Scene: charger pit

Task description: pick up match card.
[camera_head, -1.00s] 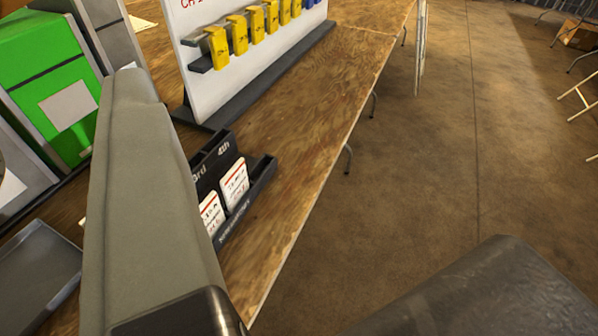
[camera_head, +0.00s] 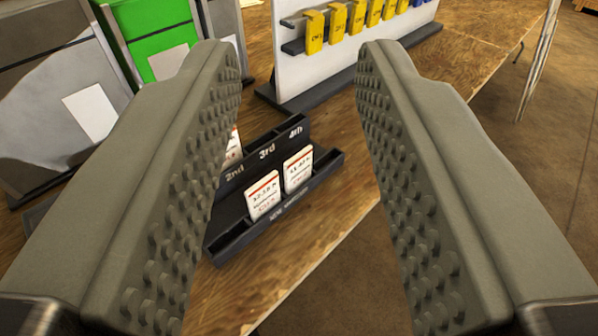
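Two white match cards with red print stand upright in a black card rack (camera_head: 318,182) on the wooden table. One match card (camera_head: 263,195) is under the "3rd" label and another match card (camera_head: 298,170) is under "4th". Part of a further match card (camera_head: 233,147) shows by "2nd", mostly hidden behind the left finger. My gripper (camera_head: 300,60) is open and empty. Its two studded grey fingers frame the rack, which lies beyond them and apart from them.
A green box (camera_head: 150,30) and grey boxes (camera_head: 60,90) stand at the left. The table (camera_head: 470,60) is bare right of the board; floor (camera_head: 550,130) lies beyond its edge.

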